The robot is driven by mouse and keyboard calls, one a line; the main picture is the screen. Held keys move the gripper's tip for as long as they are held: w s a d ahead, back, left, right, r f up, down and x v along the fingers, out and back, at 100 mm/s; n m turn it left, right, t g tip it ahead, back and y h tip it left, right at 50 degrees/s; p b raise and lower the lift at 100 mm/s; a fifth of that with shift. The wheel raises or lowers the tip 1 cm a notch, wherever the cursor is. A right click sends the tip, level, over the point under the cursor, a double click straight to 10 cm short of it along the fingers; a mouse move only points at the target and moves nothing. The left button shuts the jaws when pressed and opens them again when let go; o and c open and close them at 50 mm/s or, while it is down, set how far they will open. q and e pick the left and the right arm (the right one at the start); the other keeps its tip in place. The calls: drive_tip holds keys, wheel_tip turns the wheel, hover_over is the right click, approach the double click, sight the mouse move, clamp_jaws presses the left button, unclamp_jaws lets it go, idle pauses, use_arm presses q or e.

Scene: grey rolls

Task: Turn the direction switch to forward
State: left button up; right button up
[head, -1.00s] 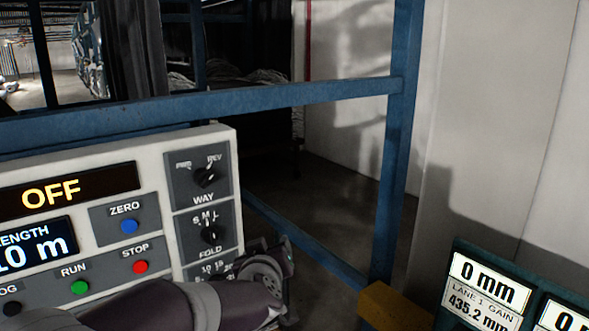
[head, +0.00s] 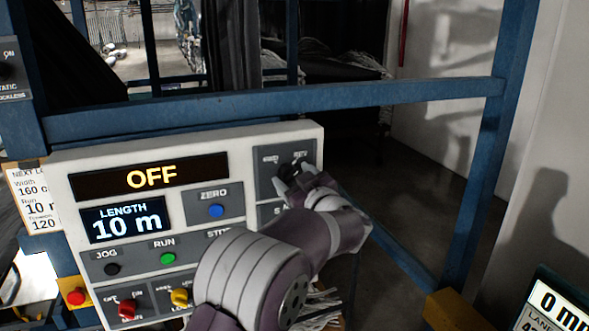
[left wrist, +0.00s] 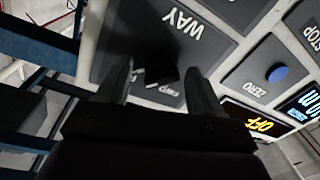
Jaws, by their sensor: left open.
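The direction switch (head: 296,165) is a black knob labelled WAY at the top right of the white control panel, with a left label and REV above it. My left gripper (head: 290,177) is open at this knob and hides much of it in the head view. In the left wrist view the panel appears upside down, and the dark knob (left wrist: 160,74) lies between the two open fingers (left wrist: 157,70). I cannot tell whether they touch it, nor where its pointer stands now. My right gripper is not in view.
The white panel (head: 62,190) carries an OFF display (head: 150,178), a LENGTH display (head: 124,220), a blue ZERO button (head: 216,210) and a green RUN button (head: 168,258). My left arm covers its lower right. A blue rail (head: 250,113) runs above the panel.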

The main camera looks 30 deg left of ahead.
use_arm(q)
drive_tip(key=shift+a, duration=0.4)
drive_tip(key=shift+w+d, duration=0.15)
drive_tip(key=shift+d, duration=0.05)
drive_tip(key=shift+c, duration=0.6)
drive_tip(key=c, duration=0.9)
